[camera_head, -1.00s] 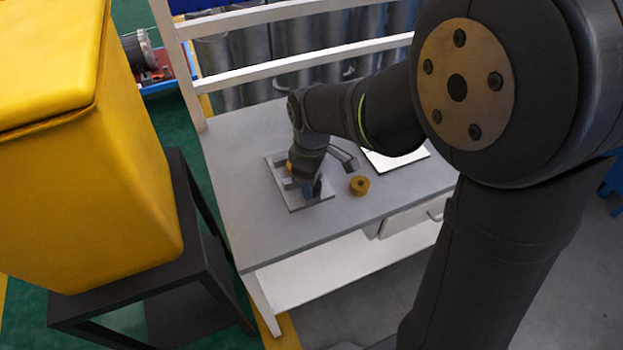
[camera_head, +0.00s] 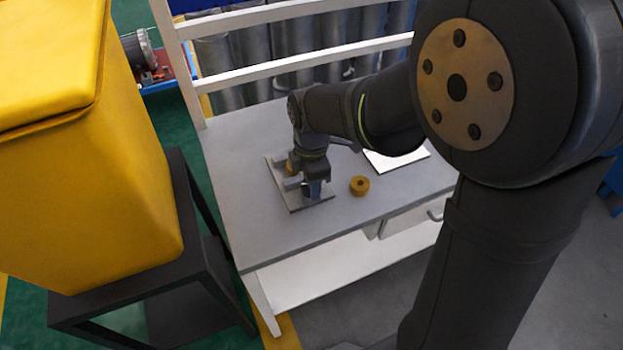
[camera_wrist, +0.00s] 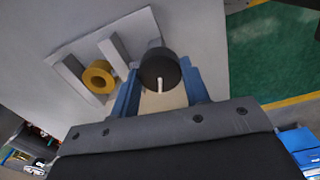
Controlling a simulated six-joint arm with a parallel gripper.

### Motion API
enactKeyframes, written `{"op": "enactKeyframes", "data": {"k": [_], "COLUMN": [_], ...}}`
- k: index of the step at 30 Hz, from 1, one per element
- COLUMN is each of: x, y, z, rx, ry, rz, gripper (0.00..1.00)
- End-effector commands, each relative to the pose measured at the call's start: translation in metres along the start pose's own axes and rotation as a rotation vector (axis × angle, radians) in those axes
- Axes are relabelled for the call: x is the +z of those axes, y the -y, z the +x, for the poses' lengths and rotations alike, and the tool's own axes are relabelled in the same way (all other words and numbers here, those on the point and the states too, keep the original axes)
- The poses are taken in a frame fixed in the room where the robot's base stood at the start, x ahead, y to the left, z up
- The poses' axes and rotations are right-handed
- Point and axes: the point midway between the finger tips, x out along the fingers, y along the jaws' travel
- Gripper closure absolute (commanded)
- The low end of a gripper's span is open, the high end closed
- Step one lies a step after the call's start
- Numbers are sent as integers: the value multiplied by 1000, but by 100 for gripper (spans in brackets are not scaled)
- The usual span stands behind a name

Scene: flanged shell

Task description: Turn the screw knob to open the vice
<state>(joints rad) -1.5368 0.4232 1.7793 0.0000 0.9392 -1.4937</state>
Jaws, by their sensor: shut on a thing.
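The vice is a light grey plate (camera_head: 312,201) with upright jaws on the table; its jaws (camera_wrist: 69,75) show in the wrist view. A yellow ring-shaped part (camera_wrist: 98,76) sits between the jaws, and it also shows partly behind my wrist in the head view (camera_head: 291,168). The screw knob (camera_wrist: 158,66) is dark and round with a pale line on its face. My gripper (camera_wrist: 160,72) has blue fingers on both sides of the knob and is shut on it. In the head view my gripper (camera_head: 314,188) points down at the vice's near side and hides the knob.
A second yellow ring (camera_head: 359,186) lies on the table (camera_head: 250,235) to the right of the vice. A white sheet or plate (camera_head: 395,160) lies farther right. A large yellow bin (camera_head: 90,150) on a dark stand is at left. A white rail frame (camera_head: 290,65) borders the back.

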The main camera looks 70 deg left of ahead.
Motion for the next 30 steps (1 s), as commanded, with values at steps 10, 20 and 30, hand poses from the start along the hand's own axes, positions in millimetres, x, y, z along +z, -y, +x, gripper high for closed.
{"op": "enactKeyframes", "data": {"k": [10, 20, 30], "x": [0, 0, 0], "y": [0, 0, -1], "z": [0, 0, -12], "rx": [1, 1, 3], "ry": [0, 0, 0], "rz": [-10, -9, -9], "gripper": [81, 36, 36]}}
